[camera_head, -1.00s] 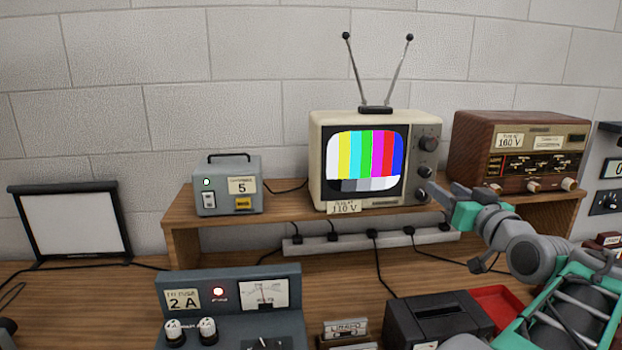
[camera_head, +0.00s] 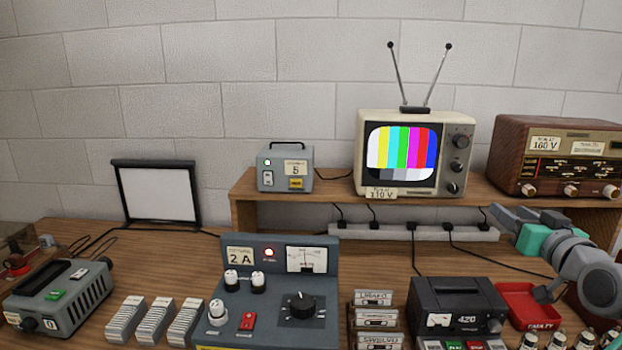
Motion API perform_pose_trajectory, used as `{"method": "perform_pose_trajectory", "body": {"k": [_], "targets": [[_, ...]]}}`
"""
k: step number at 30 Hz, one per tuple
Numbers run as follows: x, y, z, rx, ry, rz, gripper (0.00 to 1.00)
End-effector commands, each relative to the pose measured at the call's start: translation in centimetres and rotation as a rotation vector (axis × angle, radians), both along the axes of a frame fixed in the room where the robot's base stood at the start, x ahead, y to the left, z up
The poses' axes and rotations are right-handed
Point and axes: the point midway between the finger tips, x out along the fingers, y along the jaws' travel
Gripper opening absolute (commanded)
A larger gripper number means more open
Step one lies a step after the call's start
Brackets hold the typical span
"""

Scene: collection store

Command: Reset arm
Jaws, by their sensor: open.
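My gripper (camera_head: 500,219) is at the right of the head view, grey fingers with a teal body behind them. It points left and is open, with nothing seen between the fingers. It stands in front of the shelf, below the wooden radio (camera_head: 552,160) marked 160 V and to the lower right of the cream television (camera_head: 414,155). The television shows colour bars and bears a 110 V tag. My arm runs from the gripper down to the right edge.
A wooden shelf (camera_head: 335,190) carries a small grey box (camera_head: 285,168). A power strip (camera_head: 400,232) lies beneath. In front stand a 2 A control panel (camera_head: 275,290), cassettes (camera_head: 374,318), a dark 420 unit (camera_head: 457,305) and a red tray (camera_head: 530,303). A framed white panel (camera_head: 157,194) stands at left.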

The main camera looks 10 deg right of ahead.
Motion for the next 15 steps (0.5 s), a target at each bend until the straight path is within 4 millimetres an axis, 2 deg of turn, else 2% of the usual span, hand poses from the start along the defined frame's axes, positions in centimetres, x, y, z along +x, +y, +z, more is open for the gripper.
{"method": "perform_pose_trajectory", "body": {"k": [8, 11, 14, 15], "targets": [[4.0, 5.0, -2.8, 0.037, 0.126, 0.065, 0.46], [5.5, 7.8, -4.6, 0.057, 0.203, 0.095, 0.46], [6.8, 11.3, -6.7, 0.077, 0.294, 0.129, 0.46], [7.2, 13.0, -7.7, 0.085, 0.337, 0.146, 0.46]]}}
